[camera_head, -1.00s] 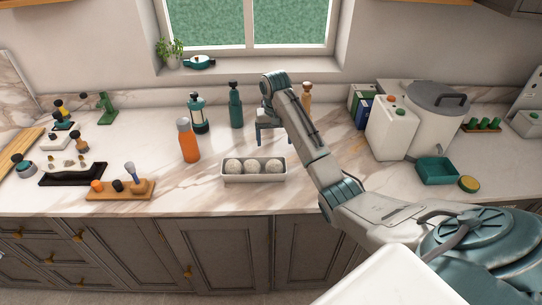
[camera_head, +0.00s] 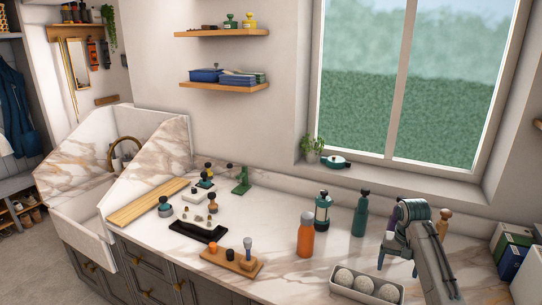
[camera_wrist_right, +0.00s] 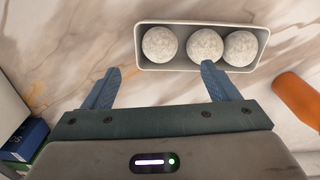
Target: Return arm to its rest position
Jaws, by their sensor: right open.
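My right gripper (camera_head: 398,266) is over the marble counter (camera_head: 285,270), behind the white tray (camera_head: 350,290) that holds three pale balls (camera_head: 363,285). In the right wrist view the gripper (camera_wrist_right: 165,85) has its two blue fingers wide apart with only bare counter between them. The tray (camera_wrist_right: 150,66) with its balls (camera_wrist_right: 205,46) lies just beyond the fingertips there. My left gripper is not in view.
An orange bottle (camera_head: 306,238), a lantern-like container (camera_head: 322,212) and a green bottle (camera_head: 361,215) stand left of my right arm. A wooden brush holder (camera_head: 231,262) and black tray (camera_head: 199,232) lie farther left. Boxes (camera_head: 508,262) stand at right.

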